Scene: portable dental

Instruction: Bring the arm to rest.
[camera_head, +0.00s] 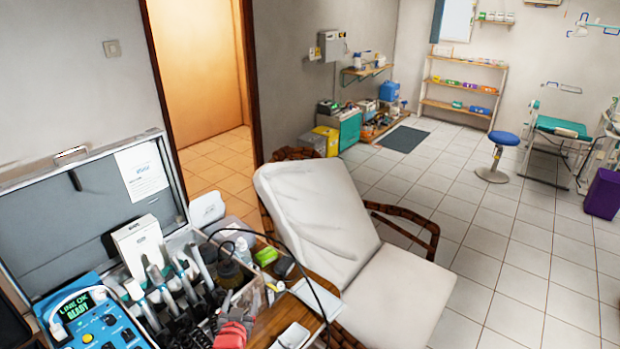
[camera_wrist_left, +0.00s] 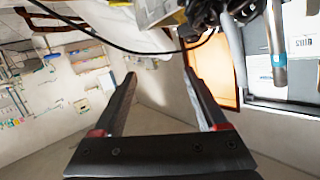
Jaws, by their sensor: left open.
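My left gripper (camera_wrist_left: 160,74) shows in the left wrist view, its two dark fingers spread wide with nothing between them. That view is upside down, with the room's walls and doorway beyond the fingers. In the head view I cannot clearly make out the left gripper; a red and grey shape (camera_head: 233,333) sits at the bottom edge, and I cannot tell what it is. My right gripper is in neither view.
An open case (camera_head: 80,215) holds a blue control unit (camera_head: 92,325) and several upright handpieces (camera_head: 157,283). Bottles and small items crowd the table to its right. A white padded chair (camera_head: 315,215) stands beyond the table.

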